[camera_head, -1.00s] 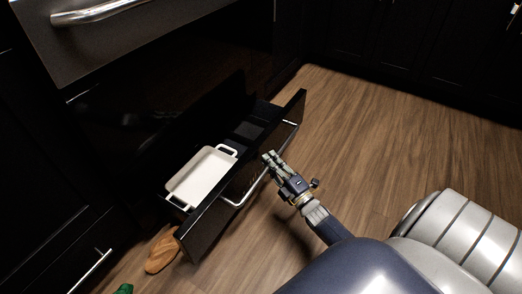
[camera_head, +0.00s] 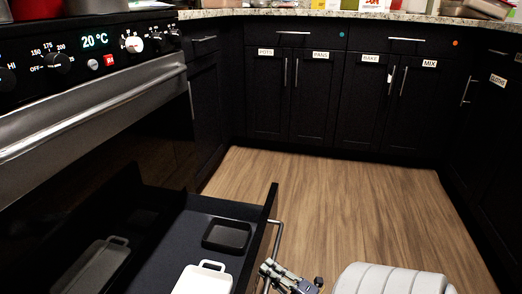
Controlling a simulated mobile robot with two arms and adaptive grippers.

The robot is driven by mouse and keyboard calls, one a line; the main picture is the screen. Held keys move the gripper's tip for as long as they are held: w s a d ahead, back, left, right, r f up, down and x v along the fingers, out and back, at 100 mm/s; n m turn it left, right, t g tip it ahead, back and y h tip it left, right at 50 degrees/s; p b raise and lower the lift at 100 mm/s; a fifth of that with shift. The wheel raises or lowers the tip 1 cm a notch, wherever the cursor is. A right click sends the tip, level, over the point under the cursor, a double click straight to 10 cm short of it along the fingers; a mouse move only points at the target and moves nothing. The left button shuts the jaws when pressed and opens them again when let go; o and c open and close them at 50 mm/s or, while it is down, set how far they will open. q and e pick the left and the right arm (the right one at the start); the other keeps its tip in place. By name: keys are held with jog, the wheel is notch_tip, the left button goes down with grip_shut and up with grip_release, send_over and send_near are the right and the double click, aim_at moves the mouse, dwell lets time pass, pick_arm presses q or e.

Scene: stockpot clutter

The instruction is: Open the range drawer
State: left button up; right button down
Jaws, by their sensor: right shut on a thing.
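The range drawer (camera_head: 168,245) is pulled out below the oven, its inside exposed. Its dark front panel (camera_head: 266,222) stands on the right, with a silver bar handle (camera_head: 277,245) on its outer side. My right gripper (camera_head: 268,268) is at the handle by the bottom of the view, shut on it; the exact contact is small and partly cut off. Inside the drawer lie a white baking dish (camera_head: 203,279), cut by the lower edge, and a small dark pan (camera_head: 227,235). My left gripper is not in view.
The oven front with its silver handle (camera_head: 90,115) and knobs is at the left. Black cabinets with labels (camera_head: 290,95) line the back under a granite counter (camera_head: 350,15). The wood floor (camera_head: 340,195) right of the drawer is clear.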

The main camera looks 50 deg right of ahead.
jog(key=shift+s, duration=0.15)
jog(key=c, duration=1.6)
grip_release()
jog(key=shift+o, duration=0.2)
jog(key=shift+s+f, duration=0.1)
jog(key=shift+s, duration=0.15)
jog(key=s+f, duration=0.2)
jog(key=s, duration=0.9)
jog(key=shift+s, duration=0.15)
